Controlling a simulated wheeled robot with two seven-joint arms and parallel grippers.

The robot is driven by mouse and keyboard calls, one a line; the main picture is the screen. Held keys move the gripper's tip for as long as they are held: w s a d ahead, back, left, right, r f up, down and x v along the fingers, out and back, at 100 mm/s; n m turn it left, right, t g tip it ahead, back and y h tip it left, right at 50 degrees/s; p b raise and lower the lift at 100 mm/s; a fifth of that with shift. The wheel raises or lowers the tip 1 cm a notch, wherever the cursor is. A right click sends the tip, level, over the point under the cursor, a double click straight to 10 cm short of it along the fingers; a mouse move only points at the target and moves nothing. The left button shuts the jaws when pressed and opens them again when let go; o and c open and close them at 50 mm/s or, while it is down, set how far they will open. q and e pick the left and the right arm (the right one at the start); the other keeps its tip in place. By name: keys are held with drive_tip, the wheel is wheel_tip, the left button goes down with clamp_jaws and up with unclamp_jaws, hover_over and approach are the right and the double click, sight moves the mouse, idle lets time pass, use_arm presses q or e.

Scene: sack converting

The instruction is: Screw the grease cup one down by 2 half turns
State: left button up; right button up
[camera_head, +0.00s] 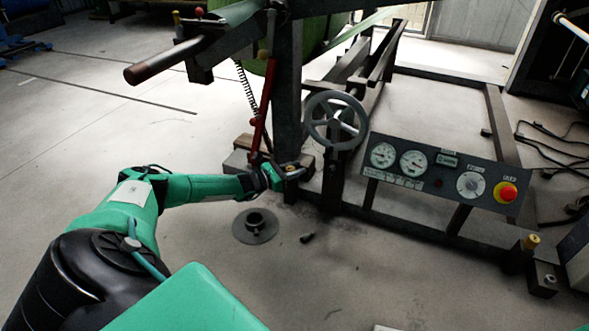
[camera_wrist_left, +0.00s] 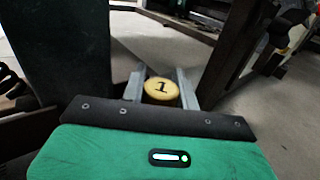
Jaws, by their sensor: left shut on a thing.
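The grease cup one is a yellow round cap marked "1" (camera_wrist_left: 161,90) in the left wrist view. My left gripper (camera_wrist_left: 160,86) has one grey finger on each side of the cap and is shut on it. In the head view my left gripper (camera_head: 291,171) is at the foot of the dark upright post, where the cup shows only as a small yellowish spot between the fingers. The cup's lower part and its seat are hidden. My right gripper is in neither view.
A red lever (camera_head: 262,110) and a spring (camera_head: 247,90) hang just above my left gripper. A grey handwheel (camera_head: 336,120) and a gauge panel (camera_head: 440,172) with a red button stand to the right. A flanged disc (camera_head: 255,226) lies on the open floor in front.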

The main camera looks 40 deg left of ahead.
use_arm(q)
drive_tip(key=shift+s+d+m+g+h, duration=0.15)
drive_tip(key=shift+m+g+h, duration=0.75)
drive_tip(key=shift+h, duration=0.45)
drive_tip(key=shift+w+d+m+g+h, duration=0.1)
drive_tip(key=shift+m+g+h, duration=0.6)
drive_tip(key=shift+m+h, duration=0.55)
drive_tip(key=shift+s+h, duration=0.1)
drive_tip(key=shift+h, duration=0.2)
drive_tip(key=shift+r, duration=0.1)
drive_tip(key=o, duration=1)
drive_tip(key=p+v, duration=0.1)
drive_tip(key=v, duration=1.2)
drive_tip(key=shift+s+a+r+p, duration=0.1)
drive_tip(key=shift+s+a+p, duration=0.2)
drive_tip(key=shift+p, duration=0.1)
